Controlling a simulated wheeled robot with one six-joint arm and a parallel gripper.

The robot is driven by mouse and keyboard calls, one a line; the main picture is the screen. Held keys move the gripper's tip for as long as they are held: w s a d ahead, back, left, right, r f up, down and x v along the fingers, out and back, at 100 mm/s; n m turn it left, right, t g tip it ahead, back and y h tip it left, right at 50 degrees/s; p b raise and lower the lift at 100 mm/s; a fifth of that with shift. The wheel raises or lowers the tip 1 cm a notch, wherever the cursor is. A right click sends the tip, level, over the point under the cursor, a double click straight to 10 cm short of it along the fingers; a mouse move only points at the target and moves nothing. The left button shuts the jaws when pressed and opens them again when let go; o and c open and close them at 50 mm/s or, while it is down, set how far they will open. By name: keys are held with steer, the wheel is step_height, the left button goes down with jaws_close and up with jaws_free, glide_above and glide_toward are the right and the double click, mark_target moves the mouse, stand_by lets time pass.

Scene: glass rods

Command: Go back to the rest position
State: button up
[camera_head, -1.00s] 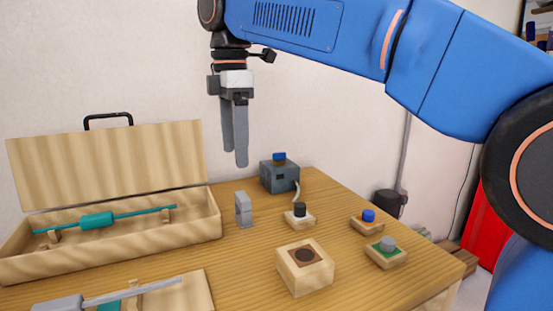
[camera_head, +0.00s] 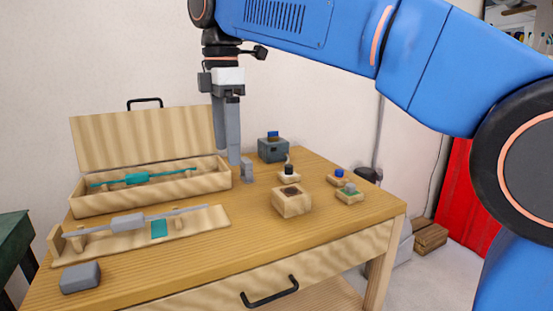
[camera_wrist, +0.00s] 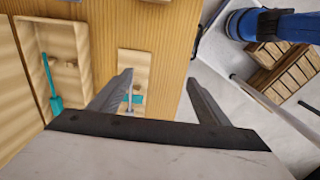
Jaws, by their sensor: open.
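A teal-handled rod (camera_head: 137,179) lies in the open case (camera_head: 90,205). A rod with a grey handle (camera_head: 128,222) rests on a wooden stand (camera_head: 205,222) in front of the case.
The wooden table (camera_head: 190,260) has a drawer with a black handle (camera_head: 270,291). A grey block (camera_head: 80,277) is at its front left. A wooden block with a dark hole (camera_head: 291,204), small button blocks and a dark box (camera_head: 272,149) stand right. Slatted wood (camera_head: 430,238) lies on the floor.

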steer(key=s+d+f+m+t, duration=0.15)
steer(key=d+f+m, duration=0.4)
steer(key=d, duration=0.65)
steer(key=s+d+f+m+t, duration=0.1)
steer(key=s+d+f+m, duration=0.35)
steer(key=d, duration=0.75)
steer(key=s+d+f+m+t, duration=0.1)
steer(key=s+d+f+m, duration=0.5)
steer(key=f, duration=0.4)
steer(key=s+d+f+m+t, duration=0.1)
steer(key=s+d+f+m, duration=0.5)
steer(key=d+f, duration=0.3)
step_height(320, 180, down, 2)
steer(key=shift+f+m, duration=0.15)
steer(key=shift+m, duration=0.45)
